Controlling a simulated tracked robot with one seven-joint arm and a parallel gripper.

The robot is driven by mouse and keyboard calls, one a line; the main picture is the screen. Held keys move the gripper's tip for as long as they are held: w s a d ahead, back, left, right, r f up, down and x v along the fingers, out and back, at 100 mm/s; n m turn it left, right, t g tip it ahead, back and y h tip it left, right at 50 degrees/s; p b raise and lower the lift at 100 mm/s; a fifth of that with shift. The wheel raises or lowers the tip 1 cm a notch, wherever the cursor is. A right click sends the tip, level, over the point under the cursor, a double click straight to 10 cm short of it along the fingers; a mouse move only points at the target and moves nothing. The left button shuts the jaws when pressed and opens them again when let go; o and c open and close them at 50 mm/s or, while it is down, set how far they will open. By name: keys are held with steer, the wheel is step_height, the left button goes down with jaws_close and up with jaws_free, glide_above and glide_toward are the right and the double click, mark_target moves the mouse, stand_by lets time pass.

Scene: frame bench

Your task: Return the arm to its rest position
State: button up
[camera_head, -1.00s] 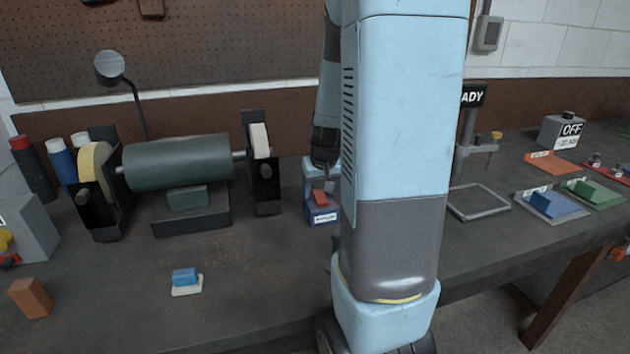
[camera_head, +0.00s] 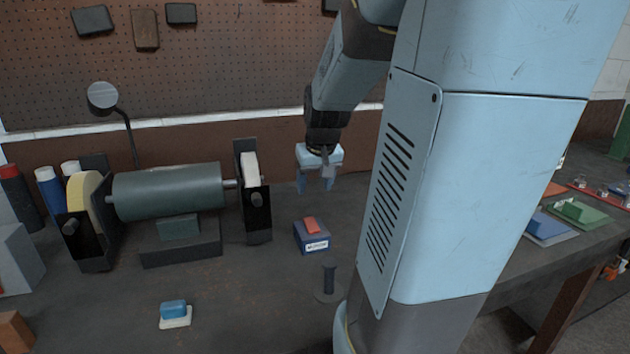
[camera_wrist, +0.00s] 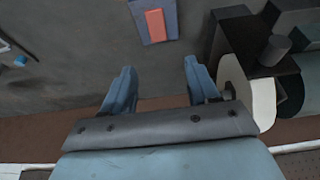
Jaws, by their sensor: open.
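My gripper (camera_head: 317,184) hangs in the air above the bench, its fingers pointing down. It is open and nothing is between the fingers. A blue box with a red block on top (camera_head: 312,237) stands on the bench below it, apart from the fingers. In the wrist view my gripper (camera_wrist: 155,85) shows both fingers spread wide, with the red-topped box (camera_wrist: 155,22) beyond them. My large blue arm link covers much of the right side of the head view.
A bench grinder (camera_head: 168,190) stands to the left of my gripper, its pale right wheel (camera_head: 250,170) closest. A blue block on a white base (camera_head: 174,312) lies in front. A dark peg on a round base (camera_head: 329,281) stands near my arm. A pegboard (camera_head: 230,60) rises behind.

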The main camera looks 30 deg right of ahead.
steer(key=shift+s+r, duration=0.1)
steer(key=shift+r, duration=0.25)
stand_by(0.3)
steer(key=s+a+r+n, duration=0.1)
steer(key=s+a+r, duration=0.2)
steer(key=s+a, duration=0.3)
steer(key=s+a+r+n+t+y, duration=0.1)
steer(key=s+a+r+n, duration=0.1)
steer(key=s+a, duration=0.5)
steer(key=a+r, duration=0.1)
steer(key=a, duration=0.2)
steer(key=shift+s+a+t, duration=0.3)
